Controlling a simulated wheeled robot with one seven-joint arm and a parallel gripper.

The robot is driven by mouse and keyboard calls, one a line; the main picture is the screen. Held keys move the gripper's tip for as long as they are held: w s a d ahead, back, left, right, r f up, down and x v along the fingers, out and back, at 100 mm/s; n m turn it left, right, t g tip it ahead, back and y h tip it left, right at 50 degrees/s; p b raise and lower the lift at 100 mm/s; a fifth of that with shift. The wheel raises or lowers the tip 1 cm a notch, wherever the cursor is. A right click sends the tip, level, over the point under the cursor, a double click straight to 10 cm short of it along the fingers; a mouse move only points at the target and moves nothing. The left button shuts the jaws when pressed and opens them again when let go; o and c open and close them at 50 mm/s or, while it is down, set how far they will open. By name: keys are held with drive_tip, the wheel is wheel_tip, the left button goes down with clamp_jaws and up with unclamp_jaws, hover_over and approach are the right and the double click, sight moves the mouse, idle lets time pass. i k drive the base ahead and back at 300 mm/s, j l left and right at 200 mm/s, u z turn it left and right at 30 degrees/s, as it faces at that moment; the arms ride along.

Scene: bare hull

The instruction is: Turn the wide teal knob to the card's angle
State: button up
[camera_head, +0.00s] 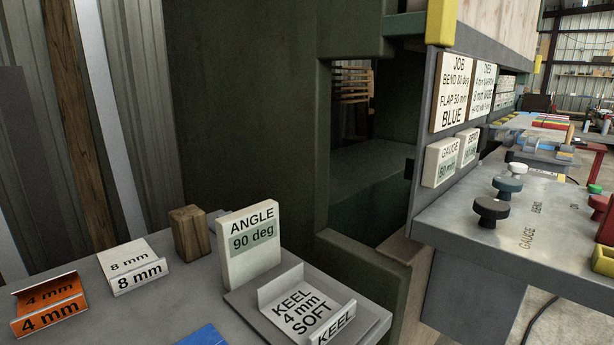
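The teal knob (507,187) stands on the sloping grey console at the right, between a dark knob (491,211) nearer me and a white knob (516,169) farther off. It looks grey-teal with a wide round cap; its pointer angle cannot be read. A job card (453,92) above the console seems to read "BEND 80 deg", "FLAP 50 mm", "BLUE". A bend readout (468,147) hangs below the cards, its value unreadable. An angle plate (252,245) on the near bench reads "90 deg". My gripper is out of view.
The near bench holds an orange 4 mm bracket (49,306), a white 8 mm bracket (134,267), a wooden block (188,233) and a KEEL tray (304,306). A gauge readout (439,162) shows 50 mm. Red and yellow parts (603,262) sit at the console's right.

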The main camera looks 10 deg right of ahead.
sight(505, 185)
drive_tip(key=l+u, duration=0.25)
drive_tip(key=l, duration=1.3)
